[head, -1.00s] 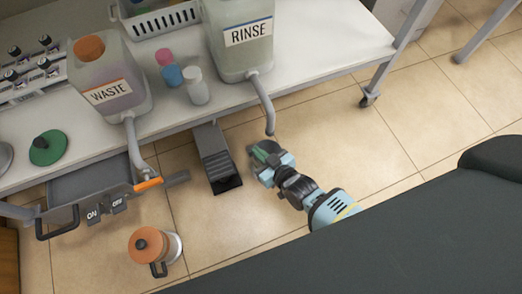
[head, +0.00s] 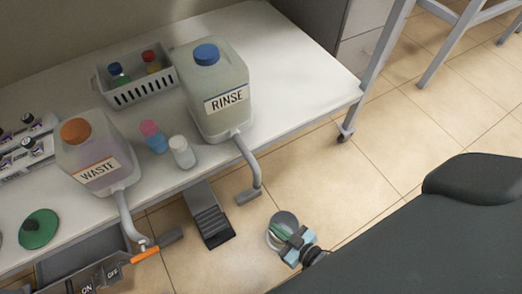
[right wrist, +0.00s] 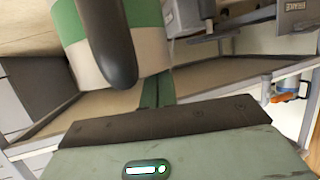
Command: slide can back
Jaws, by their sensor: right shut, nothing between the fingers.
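The can is a round grey-topped vessel (head: 281,219) low by the floor, to the right of and below the rinse spout end (head: 248,196). In the right wrist view it is a green and cream striped cylinder (right wrist: 151,48), partly hidden by a dark finger. My right gripper (head: 289,236) is shut with nothing held, at the can's near side and overlapping it in the picture. I cannot tell whether they touch. My left gripper is not in view.
A grey pedal (head: 210,222) stands left of the can. The white bench (head: 290,95) carries the rinse tank (head: 215,85), the waste tank (head: 98,160) and a basket (head: 140,92). A dark padded surface (head: 420,240) fills the lower right.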

